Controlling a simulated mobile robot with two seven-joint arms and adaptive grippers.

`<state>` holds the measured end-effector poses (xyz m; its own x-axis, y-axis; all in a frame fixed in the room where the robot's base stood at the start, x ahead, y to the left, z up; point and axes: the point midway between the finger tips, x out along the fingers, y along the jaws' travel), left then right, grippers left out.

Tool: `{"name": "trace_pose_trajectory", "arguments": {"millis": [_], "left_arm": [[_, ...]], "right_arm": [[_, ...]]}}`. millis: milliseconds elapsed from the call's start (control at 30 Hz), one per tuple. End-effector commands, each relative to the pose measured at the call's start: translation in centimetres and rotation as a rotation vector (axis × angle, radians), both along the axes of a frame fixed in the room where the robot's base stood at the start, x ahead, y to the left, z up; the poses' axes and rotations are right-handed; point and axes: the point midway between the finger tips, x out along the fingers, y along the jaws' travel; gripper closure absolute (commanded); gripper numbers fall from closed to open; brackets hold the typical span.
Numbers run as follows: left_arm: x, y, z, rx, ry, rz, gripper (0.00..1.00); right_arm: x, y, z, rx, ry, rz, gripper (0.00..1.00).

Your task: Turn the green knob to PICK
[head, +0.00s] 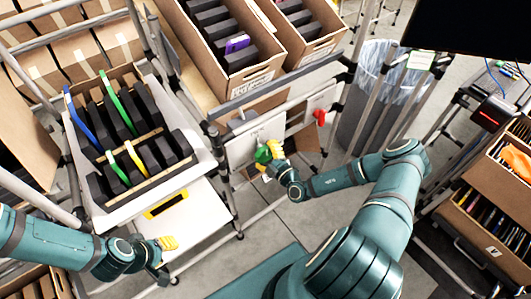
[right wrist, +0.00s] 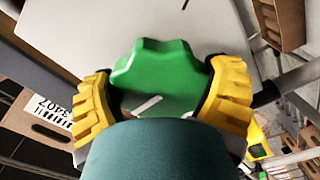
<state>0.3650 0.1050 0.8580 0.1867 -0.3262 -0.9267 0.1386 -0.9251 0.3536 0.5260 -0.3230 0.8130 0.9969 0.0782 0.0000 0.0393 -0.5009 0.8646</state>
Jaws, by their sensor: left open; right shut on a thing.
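The green knob (head: 263,154) sits on a pale panel (head: 240,150) on the front of the rack. In the right wrist view the knob (right wrist: 165,75) is lobed, with a white pointer mark on its face. My right gripper (head: 272,153) is shut on it, with one yellow finger on each side; its fingers fill both sides of the right wrist view (right wrist: 165,98). No PICK label is readable. My left gripper (head: 165,245) is open and empty at the lower left, below the white tray and well apart from the knob.
A red knob (head: 320,117) is on another panel to the right. A white tote (head: 150,185) with dark, blue, green and yellow items stands tilted at left. Cartons (head: 235,85) stand above the panel. A bin with a clear liner (head: 385,80) is behind my right arm.

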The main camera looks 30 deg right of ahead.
Motion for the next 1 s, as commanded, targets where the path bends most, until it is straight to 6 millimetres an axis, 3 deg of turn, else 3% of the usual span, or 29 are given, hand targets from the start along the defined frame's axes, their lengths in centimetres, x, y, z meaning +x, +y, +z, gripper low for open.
{"name": "trace_pose_trajectory", "arguments": {"millis": [667,700,733,1000], "left_arm": [[0.01,-0.01,-0.05,0.0,0.0,0.0,0.6],[0.01,-0.01,-0.05,0.0,0.0,0.0,0.6],[0.0,-0.01,-0.05,0.0,0.0,0.0,0.6],[0.0,-0.01,-0.05,0.0,0.0,0.0,0.6]], "right_arm": [[0.0,0.07,0.0,0.065,0.005,0.001,0.55],[0.0,0.07,0.0,0.065,0.005,0.001,0.1],[0.0,0.07,0.0,0.065,0.005,0.001,0.0],[-0.02,0.03,0.0,0.064,0.005,0.0,0.0]]}}
